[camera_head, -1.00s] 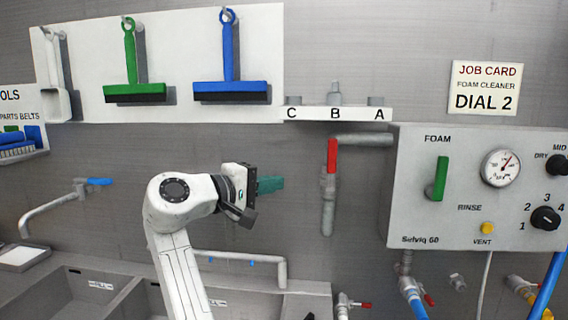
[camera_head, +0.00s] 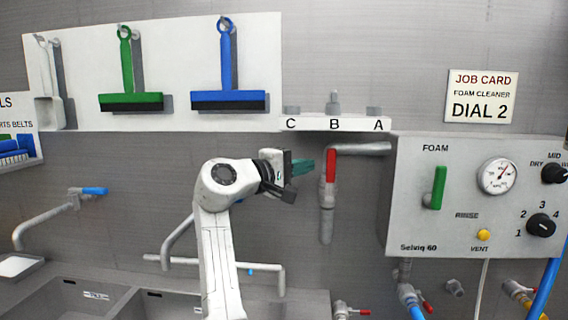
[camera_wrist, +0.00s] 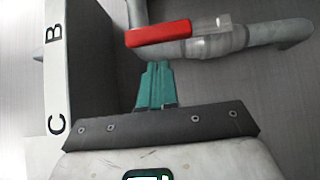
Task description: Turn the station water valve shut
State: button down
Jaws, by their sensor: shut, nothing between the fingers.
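The station water valve has a red lever handle (camera_head: 331,167) on a grey vertical pipe (camera_head: 326,215), below the shelf marked C, B, A. The lever stands upright, in line with the pipe. In the wrist view the red lever (camera_wrist: 158,34) lies across the picture, just beyond my fingertips. My gripper (camera_head: 306,167) has teal fingers, shut and empty, and sits just left of the lever. The fingers also show in the wrist view (camera_wrist: 155,78), pointing toward the lever with a small gap in the picture. Whether they touch it in depth cannot be told from the head view.
The shelf (camera_head: 300,123) lies above my gripper. The foam panel (camera_head: 420,225) with a green lever, gauge and dials is to the right. Green (camera_head: 131,98) and blue (camera_head: 228,97) squeegees hang on a white board. Sinks (camera_head: 75,300) lie below left.

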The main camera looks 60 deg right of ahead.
jog(key=shift+s+d, duration=0.2)
jog(key=shift+s, duration=0.3)
jog(key=shift+s+d, duration=0.2)
jog(key=shift+s, duration=0.3)
jog(key=shift+p, duration=0.3)
